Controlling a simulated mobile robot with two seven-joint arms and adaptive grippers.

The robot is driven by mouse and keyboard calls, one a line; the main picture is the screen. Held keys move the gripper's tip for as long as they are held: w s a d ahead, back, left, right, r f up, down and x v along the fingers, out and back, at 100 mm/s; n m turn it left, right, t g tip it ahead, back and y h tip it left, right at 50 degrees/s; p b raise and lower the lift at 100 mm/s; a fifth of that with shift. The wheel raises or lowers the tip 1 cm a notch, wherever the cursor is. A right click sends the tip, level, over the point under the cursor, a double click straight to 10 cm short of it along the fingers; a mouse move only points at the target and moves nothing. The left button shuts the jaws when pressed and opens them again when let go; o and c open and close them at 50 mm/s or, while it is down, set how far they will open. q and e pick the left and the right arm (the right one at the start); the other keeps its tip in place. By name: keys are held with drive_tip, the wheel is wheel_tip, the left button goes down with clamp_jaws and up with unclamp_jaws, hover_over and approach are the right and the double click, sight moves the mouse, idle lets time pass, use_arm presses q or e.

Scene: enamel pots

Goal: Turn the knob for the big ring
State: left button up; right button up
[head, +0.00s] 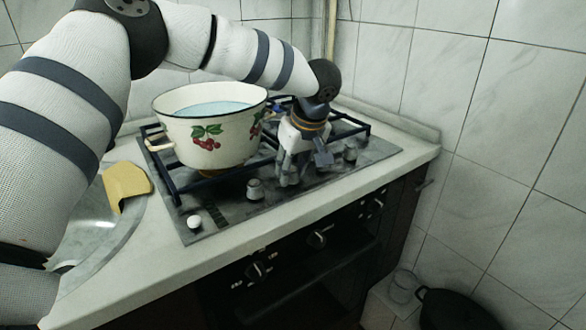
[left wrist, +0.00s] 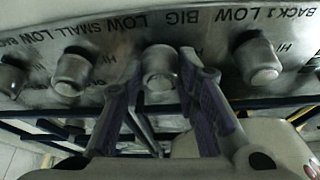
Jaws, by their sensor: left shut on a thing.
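My left gripper (head: 300,170) points down at the front strip of the cooktop (head: 222,222). In the left wrist view, the fingers of my left gripper (left wrist: 160,85) stand on either side of a grey knob (left wrist: 159,66). They are shut on this knob, which sits under the printed word BIG. In the head view the gripper hides this knob. Other grey knobs stand beside it: one to the left (left wrist: 73,72) and one to the right (left wrist: 258,60) in the left wrist view. The big ring itself cannot be made out. My right gripper is not in view.
A white enamel pot (head: 205,130) with cherries and bluish contents stands on the dark grates, left of my gripper. A yellow piece (head: 124,182) lies near the steel sink (head: 95,222). The oven front (head: 330,255) has its own knobs. Tiled walls close the back and right.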

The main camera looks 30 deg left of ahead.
use_arm(q)
drive_tip(key=n, duration=0.1)
drive_tip(key=n+g+b, duration=0.1)
drive_tip(key=n, duration=0.1)
drive_tip(key=n+g, duration=0.1)
drive_tip(key=n, duration=0.1)
drive_tip(key=shift+w+f, duration=0.15)
drive_tip(key=shift+f, duration=0.1)
drive_tip(key=n+g+b, duration=0.1)
drive_tip(key=n, duration=0.2)
drive_tip(key=shift+r+n+g+b, duration=0.15)
drive_tip(key=shift+n+g+b, duration=0.2)
drive_tip(key=shift+n, duration=0.55)
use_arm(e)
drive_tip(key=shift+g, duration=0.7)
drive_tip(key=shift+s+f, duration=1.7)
use_arm(q)
drive_tip(key=shift+r, duration=0.1)
drive_tip(key=o, duration=1.1)
drive_tip(key=shift+o, duration=0.2)
drive_tip(key=v, duration=0.7)
drive_tip(key=shift+w+d+r, duration=0.15)
drive_tip(key=shift+r, duration=0.05)
